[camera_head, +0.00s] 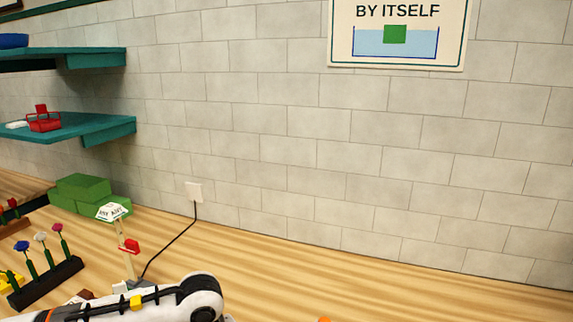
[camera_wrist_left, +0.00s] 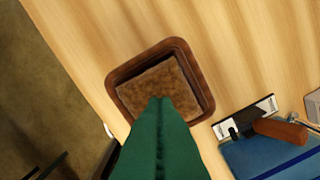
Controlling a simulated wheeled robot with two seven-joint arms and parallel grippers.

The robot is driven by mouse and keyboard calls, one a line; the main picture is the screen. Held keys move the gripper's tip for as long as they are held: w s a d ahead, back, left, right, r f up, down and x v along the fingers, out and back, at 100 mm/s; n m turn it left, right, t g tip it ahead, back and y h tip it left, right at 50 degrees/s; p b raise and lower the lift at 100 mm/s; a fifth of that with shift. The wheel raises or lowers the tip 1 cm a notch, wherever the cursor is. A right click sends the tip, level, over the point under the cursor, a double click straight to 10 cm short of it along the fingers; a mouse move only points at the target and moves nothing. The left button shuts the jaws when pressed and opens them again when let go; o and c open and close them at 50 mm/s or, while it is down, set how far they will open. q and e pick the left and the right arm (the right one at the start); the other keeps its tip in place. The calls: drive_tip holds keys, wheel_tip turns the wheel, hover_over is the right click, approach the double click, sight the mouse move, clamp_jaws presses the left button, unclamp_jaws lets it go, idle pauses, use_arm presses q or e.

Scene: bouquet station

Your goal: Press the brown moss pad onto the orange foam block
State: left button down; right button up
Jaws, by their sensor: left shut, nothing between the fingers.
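The brown moss pad (camera_wrist_left: 157,84) lies in a dark brown square tray (camera_wrist_left: 119,75) on the wooden table in the left wrist view. My left gripper (camera_wrist_left: 162,102) shows there as green fingers, shut and empty, with the tips over the pad's near edge. I cannot tell whether they touch it. In the head view only my left arm shows at the bottom, not its fingers. A small orange bit (camera_head: 324,319) shows at the bottom edge; I cannot tell whether it is the foam block. My right gripper is not in view.
The left wrist view shows a blue object (camera_wrist_left: 265,158) with a brown-orange piece (camera_wrist_left: 281,132) at right and the table edge at left. In the head view, flowers in a black rack (camera_head: 45,285), green blocks (camera_head: 82,188) and a signpost (camera_head: 128,250) stand left.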

use_arm(q)
drive_tip(key=shift+r+p, duration=0.9)
drive_tip(key=shift+r, duration=2.15)
